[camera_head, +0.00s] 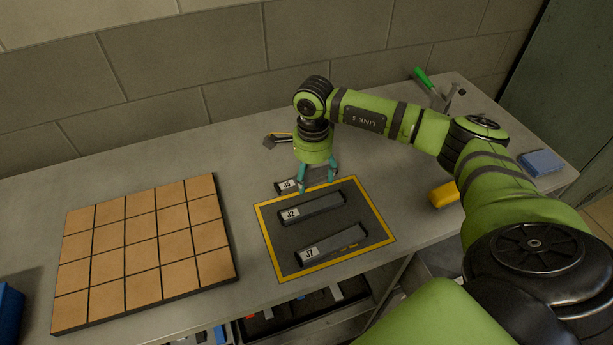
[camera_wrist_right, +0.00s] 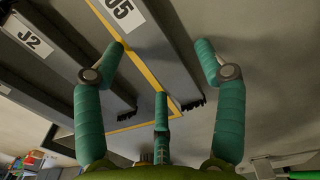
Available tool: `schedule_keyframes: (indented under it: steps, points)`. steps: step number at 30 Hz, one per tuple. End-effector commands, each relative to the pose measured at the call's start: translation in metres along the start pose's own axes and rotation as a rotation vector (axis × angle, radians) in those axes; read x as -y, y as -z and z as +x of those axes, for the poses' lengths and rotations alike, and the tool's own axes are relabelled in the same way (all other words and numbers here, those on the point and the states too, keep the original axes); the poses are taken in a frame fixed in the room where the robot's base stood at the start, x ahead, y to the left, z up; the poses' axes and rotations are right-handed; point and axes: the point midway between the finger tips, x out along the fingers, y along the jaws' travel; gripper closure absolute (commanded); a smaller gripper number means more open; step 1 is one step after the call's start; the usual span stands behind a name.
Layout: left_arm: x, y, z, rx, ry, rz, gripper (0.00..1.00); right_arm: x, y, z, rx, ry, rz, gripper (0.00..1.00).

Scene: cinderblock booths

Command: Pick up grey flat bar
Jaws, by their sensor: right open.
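Several grey flat bars with white tags lie in a row on a dark mat (camera_head: 330,225) with a yellow border. The far bar, tagged J5 (camera_head: 285,187), lies along the mat's back edge and is partly hidden by my right gripper (camera_head: 318,181). The J2 bar (camera_head: 322,205) lies in the middle and the J7 bar (camera_head: 338,245) in front. My right gripper is open, pointing down over the J5 bar. In the right wrist view the J5 bar (camera_wrist_right: 158,50) runs between its spread fingers; contact cannot be told. My left gripper is not in view.
A board of tan square tiles (camera_head: 145,245) lies left of the mat. A yellow block (camera_head: 443,195), a blue block (camera_head: 541,161) and a green-handled tool (camera_head: 422,78) lie to the right. A small tool (camera_head: 276,140) lies behind the gripper. A block wall is behind.

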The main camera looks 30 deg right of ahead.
Motion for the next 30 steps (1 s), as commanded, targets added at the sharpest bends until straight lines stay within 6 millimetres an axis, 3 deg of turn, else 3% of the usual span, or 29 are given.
schedule_keyframes:
  steps: [2, 3, 8, 22, 30]
  points:
    - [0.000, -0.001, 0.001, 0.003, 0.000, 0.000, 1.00, 0.000, 0.000, 0.000, 0.000, 0.000, 0.000, 0.29]
    - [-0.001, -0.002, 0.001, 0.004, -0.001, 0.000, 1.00, 0.000, 0.000, 0.000, 0.000, 0.000, 0.000, 0.37]
    - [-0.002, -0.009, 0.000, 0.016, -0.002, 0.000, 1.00, 0.000, 0.000, 0.000, 0.000, 0.001, 0.000, 1.00]
    - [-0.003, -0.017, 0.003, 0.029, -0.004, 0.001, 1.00, 0.002, 0.000, -0.007, 0.003, 0.007, 0.000, 1.00]
    - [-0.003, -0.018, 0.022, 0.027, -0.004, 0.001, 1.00, 0.000, 0.001, -0.043, 0.002, 0.009, 0.000, 1.00]
